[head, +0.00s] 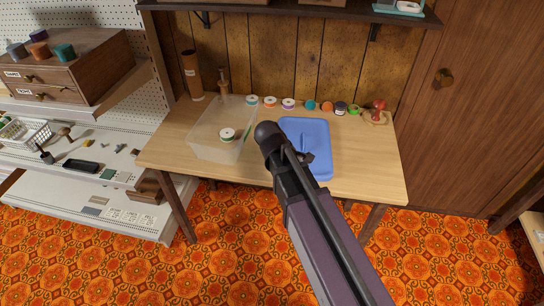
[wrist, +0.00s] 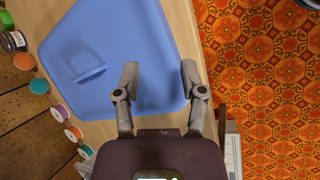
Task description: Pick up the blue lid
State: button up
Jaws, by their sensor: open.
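The blue lid (head: 317,150) lies flat on the wooden table, partly hidden behind my arm in the head view. In the wrist view the blue lid (wrist: 125,45) fills the upper left and shows a small raised handle on its top. My gripper (wrist: 160,80) is open and empty, above the lid's near edge. One finger is over the lid and the other is over the table edge, beside the lid. In the head view my gripper is hidden behind my arm.
A clear box (head: 205,145) with a spool (head: 227,135) stands left of the lid. Several spools and jars line the table's back, with a red pincushion (head: 379,104) at right. A shelf (head: 290,8) hangs above the table. The wooden table (head: 370,165) is bare right of the lid.

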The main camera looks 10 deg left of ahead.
jog(key=s+d+f+m+g+y+b, duration=0.1)
jog(key=s+d+f+m+y+b, duration=0.1)
jog(key=d+m, duration=0.4)
jog(key=s+d+f+m+g+y+b, duration=0.1)
jog(key=s+d+f+m, duration=0.4)
jog(key=d, duration=0.5)
jog(key=shift+s+d+m+g+y+b, duration=0.3)
jog(key=shift+m+y+b, duration=0.25)
jog(key=shift+m+y, duration=0.6)
